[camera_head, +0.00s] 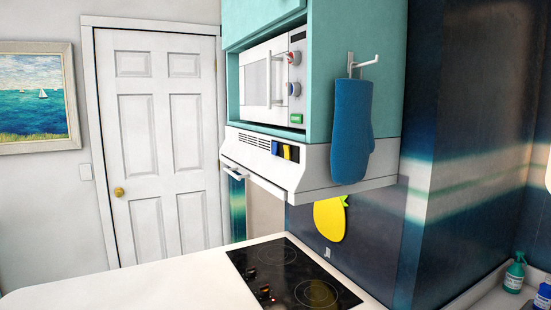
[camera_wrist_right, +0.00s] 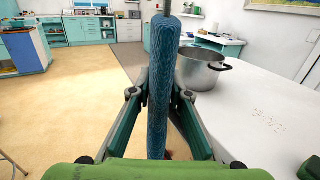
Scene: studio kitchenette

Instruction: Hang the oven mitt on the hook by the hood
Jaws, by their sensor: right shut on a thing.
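In the head view a metal hook (camera_head: 368,62) sticks out from the teal cabinet's side, above the hood (camera_head: 318,168). A blue mitt (camera_head: 352,125) hangs from it, thumb side to the right, with no gripper near. In the right wrist view my right gripper (camera_wrist_right: 160,98) is shut on a long blue textured thing (camera_wrist_right: 162,65). It looks like an oven mitt seen edge-on, upright, with a thin grey piece at its top. Its lower end is partly hidden by the gripper. Neither gripper shows in the head view.
A black cooktop (camera_head: 290,275) lies in the white counter below the hood, with a microwave (camera_head: 270,80) above. Bottles (camera_head: 515,274) stand at the lower right. In the right wrist view, a steel pot (camera_wrist_right: 202,70) stands on a white counter (camera_wrist_right: 262,105); open floor (camera_wrist_right: 90,85) lies left.

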